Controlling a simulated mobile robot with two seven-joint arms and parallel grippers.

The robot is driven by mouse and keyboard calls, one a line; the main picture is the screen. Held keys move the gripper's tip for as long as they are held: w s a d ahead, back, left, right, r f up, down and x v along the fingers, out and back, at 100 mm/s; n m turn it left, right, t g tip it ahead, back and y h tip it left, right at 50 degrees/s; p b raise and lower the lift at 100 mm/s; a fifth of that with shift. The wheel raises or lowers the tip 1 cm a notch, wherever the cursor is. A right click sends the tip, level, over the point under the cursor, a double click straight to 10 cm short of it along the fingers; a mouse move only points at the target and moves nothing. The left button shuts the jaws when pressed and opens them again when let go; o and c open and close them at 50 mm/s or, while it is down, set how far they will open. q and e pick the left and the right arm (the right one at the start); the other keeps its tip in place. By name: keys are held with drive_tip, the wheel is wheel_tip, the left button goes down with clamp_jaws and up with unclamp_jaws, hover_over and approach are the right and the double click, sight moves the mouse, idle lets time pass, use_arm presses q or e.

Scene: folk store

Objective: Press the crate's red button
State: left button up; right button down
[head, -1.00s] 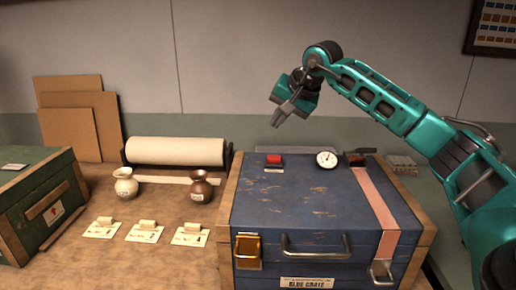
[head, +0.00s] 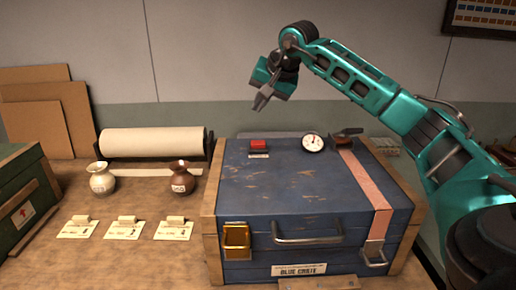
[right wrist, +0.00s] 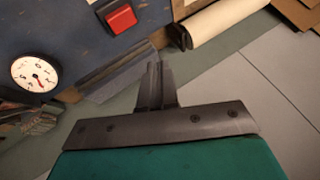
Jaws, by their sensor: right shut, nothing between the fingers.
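The blue crate (head: 290,186) stands on the bench, with wooden corner posts and a "BLUE CRATE" label on its front. Its red button (head: 258,146) sits at the back left of the lid and shows in the right wrist view (right wrist: 121,18) at the top. My right gripper (head: 258,106) is shut and empty, in the air above and behind the button, apart from it. Its fingers (right wrist: 156,68) show in the right wrist view with the button beyond them. My left gripper is not in view.
A round gauge (head: 312,143) and a dark lever (head: 346,134) sit on the lid right of the button. A paper roll (head: 152,142), a cream vase (head: 102,179) and a brown vase (head: 181,178) stand left. A green crate (head: 18,200) is at far left.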

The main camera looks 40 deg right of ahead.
drive_tip(key=b, duration=0.4)
hover_over(260, 143)
wheel_tip(260, 143, down, 5)
drive_tip(key=shift+w+r, duration=0.15)
drive_tip(key=shift+r, duration=0.05)
drive_tip(key=shift+f, duration=0.7)
drive_tip(key=shift+f+b, duration=0.35)
idle(0.4)
drive_tip(key=shift+f, duration=0.4)
